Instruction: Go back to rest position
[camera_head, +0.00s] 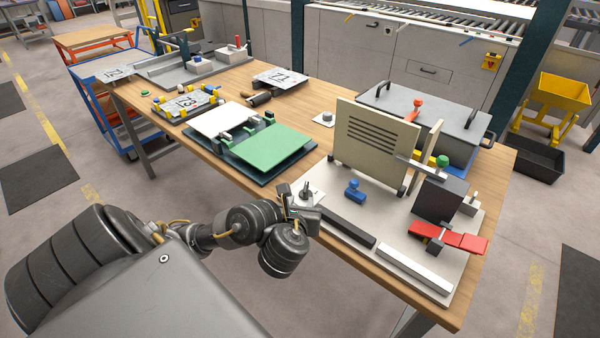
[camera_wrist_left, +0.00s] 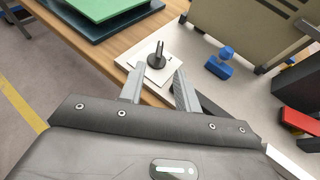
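My left gripper (camera_head: 301,203) is over the front edge of the wooden workbench (camera_head: 222,168), at the left end of the bending fixture. In the left wrist view its two fingers (camera_wrist_left: 158,88) are apart with nothing between their tips. A small white plate with a dark upright peg (camera_wrist_left: 157,58) lies just beyond the fingertips; whether the fingers touch it I cannot tell. My right gripper is not in view.
The fixture's grey base (camera_head: 402,262) carries a beige vented panel (camera_head: 372,143), a blue knob (camera_head: 354,190) and a red handle (camera_head: 462,242). Left of it lie a green plate (camera_head: 270,149) and a white plate (camera_head: 220,119). The floor at front left is clear.

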